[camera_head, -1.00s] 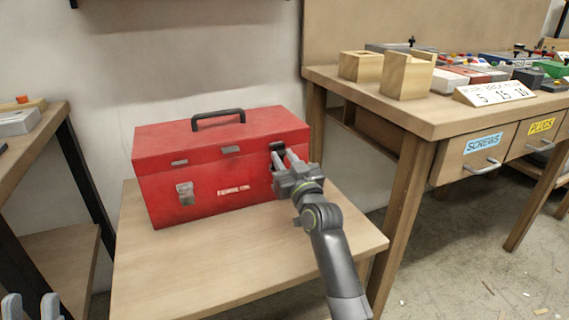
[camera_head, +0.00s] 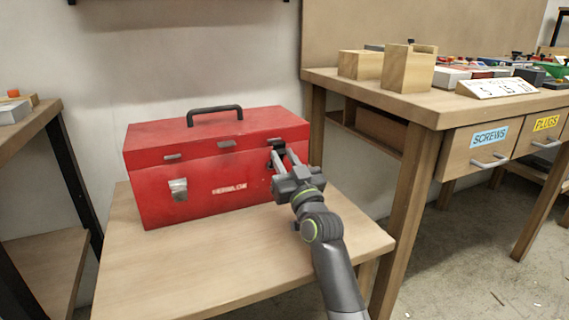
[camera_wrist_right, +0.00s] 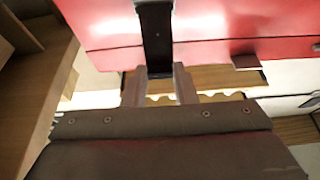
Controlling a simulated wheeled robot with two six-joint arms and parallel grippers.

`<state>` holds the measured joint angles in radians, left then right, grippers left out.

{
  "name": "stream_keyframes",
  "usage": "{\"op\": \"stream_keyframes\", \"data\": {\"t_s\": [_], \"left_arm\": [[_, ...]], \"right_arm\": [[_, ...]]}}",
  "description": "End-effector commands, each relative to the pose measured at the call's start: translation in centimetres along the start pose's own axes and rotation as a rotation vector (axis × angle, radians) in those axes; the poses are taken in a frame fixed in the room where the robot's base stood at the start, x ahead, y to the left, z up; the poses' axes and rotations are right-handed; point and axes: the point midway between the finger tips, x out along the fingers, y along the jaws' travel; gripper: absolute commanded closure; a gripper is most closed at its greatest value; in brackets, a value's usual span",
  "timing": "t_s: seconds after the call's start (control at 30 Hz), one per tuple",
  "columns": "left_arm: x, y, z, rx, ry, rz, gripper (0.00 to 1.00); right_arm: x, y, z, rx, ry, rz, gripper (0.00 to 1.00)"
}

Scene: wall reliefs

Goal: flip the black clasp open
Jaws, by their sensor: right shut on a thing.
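A red toolbox (camera_head: 205,185) with a black top handle (camera_head: 214,113) stands on a small wooden table. The black clasp (camera_head: 276,143) is at the right end of its front, partly hidden by my gripper. In the right wrist view the black clasp (camera_wrist_right: 154,32) hangs as a dark strip against the red front. My right gripper (camera_head: 281,155) reaches it from the front right. In the right wrist view my right gripper (camera_wrist_right: 160,72) has its two fingers closed on the clasp's lower end. My left gripper is out of view.
A silver latch (camera_head: 178,189) sits at the left of the toolbox front. The small table (camera_head: 240,260) is bare in front of the box. A workbench (camera_head: 440,115) with wooden blocks and labelled drawers stands close on the right. A shelf unit (camera_head: 45,150) is at the left.

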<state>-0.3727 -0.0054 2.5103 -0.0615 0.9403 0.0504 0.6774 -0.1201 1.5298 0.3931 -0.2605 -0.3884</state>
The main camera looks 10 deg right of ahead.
Motion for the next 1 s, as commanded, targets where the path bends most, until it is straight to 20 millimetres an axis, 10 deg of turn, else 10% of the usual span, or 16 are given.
{"op": "stream_keyframes", "data": {"t_s": [0.1,0.13,0.3,0.67,1.0], "left_arm": [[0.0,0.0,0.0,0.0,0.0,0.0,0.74],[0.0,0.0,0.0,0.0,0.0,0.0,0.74],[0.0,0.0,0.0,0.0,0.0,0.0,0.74],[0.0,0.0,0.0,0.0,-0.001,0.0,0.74],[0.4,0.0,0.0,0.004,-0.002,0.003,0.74]], "right_arm": [[0.0,0.0,0.0,0.0,0.0,0.0,1.0],[0.0,0.0,0.0,0.0,0.0,0.0,0.74],[0.0,0.0,0.0,0.0,-0.001,0.0,0.53],[-0.4,0.0,0.1,0.001,-0.001,0.001,0.53],[-5.0,0.0,-0.8,0.003,0.0,0.002,0.53]]}}
